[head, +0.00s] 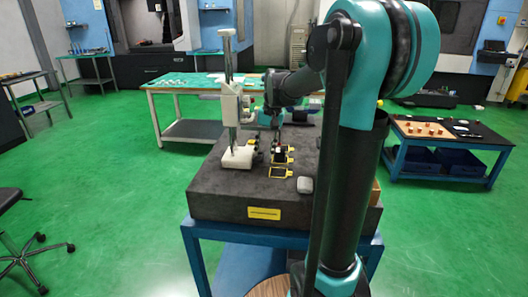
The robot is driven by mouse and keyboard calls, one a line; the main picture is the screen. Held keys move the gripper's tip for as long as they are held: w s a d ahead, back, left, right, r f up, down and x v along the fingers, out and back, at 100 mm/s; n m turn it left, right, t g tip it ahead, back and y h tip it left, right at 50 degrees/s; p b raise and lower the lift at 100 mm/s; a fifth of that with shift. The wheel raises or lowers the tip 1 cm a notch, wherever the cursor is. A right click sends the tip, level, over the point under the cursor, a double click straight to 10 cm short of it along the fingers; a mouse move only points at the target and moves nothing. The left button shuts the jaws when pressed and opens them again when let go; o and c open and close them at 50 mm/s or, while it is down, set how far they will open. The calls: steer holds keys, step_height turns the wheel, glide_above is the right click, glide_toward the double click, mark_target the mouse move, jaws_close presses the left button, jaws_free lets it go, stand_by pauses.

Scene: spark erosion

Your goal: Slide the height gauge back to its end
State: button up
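The height gauge (239,157) stands upright at the left part of the dark granite plate (225,198), with a pale base, a tall light column and a white slider partway up. My gripper (276,152) hangs from the arm just right of the gauge, low over the plate. The gripper is small and dark in this view, and its fingers blend with black and yellow pieces (280,171) on the plate. I cannot tell whether it touches the gauge or holds anything.
My arm hides much of the plate's right side. A green-topped table (175,82) stands behind, and a table with small orange parts (450,131) is at the right. Green floor is open at left.

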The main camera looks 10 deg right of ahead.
steer(key=shift+a+f, duration=0.1)
steer(key=shift+f, duration=0.3)
steer(key=shift+c, duration=0.4)
jaws_close()
